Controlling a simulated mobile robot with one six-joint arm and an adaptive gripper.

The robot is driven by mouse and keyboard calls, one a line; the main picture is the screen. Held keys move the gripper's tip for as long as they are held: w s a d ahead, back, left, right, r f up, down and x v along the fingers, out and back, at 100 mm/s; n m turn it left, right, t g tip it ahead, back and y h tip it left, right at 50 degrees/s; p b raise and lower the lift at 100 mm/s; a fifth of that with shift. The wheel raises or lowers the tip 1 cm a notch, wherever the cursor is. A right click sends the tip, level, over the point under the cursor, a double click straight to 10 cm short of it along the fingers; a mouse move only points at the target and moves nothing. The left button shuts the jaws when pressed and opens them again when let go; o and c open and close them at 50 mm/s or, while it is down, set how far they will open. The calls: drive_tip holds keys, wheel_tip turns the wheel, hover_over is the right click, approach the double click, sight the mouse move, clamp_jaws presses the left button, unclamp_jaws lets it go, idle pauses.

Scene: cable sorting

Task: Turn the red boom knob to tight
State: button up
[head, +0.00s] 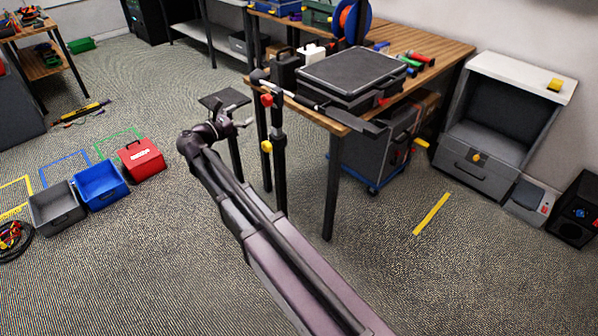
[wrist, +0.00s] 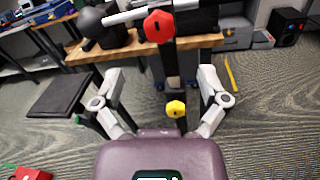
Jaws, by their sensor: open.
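The red boom knob (wrist: 159,26) is a lobed knob on the upper part of a dark stand, where a boom crosses. It also shows in the head view (head: 267,100). A yellow knob (wrist: 175,109) sits lower on the same stand (head: 279,160). My gripper (wrist: 160,80) is open and empty, with its fingers spread on either side of the stand in the wrist view. The red knob appears above and beyond the fingertips, apart from them. In the head view my gripper (head: 236,118) is left of the stand. Any marking for tight is too small to read.
A wooden workbench (head: 440,47) stands behind the stand, with a black case (head: 350,70) on it. A small dark platform (head: 224,99) is close to my gripper. Grey, blue and red bins (head: 141,160) lie on the floor at left. The carpet between is clear.

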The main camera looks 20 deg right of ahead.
drive_tip(key=s+d+f+m+g+y+p, duration=0.1)
drive_tip(key=s+d+m+g+y+p, duration=0.2)
drive_tip(key=s+m, duration=0.3)
drive_tip(key=s+d+f+m+g+y+p, duration=0.2)
drive_tip(key=s+d+m+g+y+p, duration=0.1)
drive_tip(key=s, duration=0.7)
drive_tip(key=s+d+f+m+g+y+p, duration=0.1)
drive_tip(key=s+d+m+g+y+p, duration=0.2)
drive_tip(key=m, duration=0.8)
drive_tip(key=shift+s+d+f+y+p, duration=0.4)
drive_tip(key=shift+s+d+y+p, duration=0.6)
drive_tip(key=shift+s+y+p, duration=1.15)
drive_tip(key=shift+s+h, duration=0.25)
drive_tip(key=shift+s, duration=0.15)
drive_tip(key=shift+s+a+r+m+g+y+p, duration=0.2)
drive_tip(key=shift+s+a+m+y+p, duration=0.1)
drive_tip(key=shift+s+m+y, duration=0.35)
drive_tip(key=shift+s+a+r+m+g+y+p, duration=0.25)
drive_tip(key=shift+s+m+y, duration=0.2)
drive_tip(key=shift+s+m, duration=0.35)
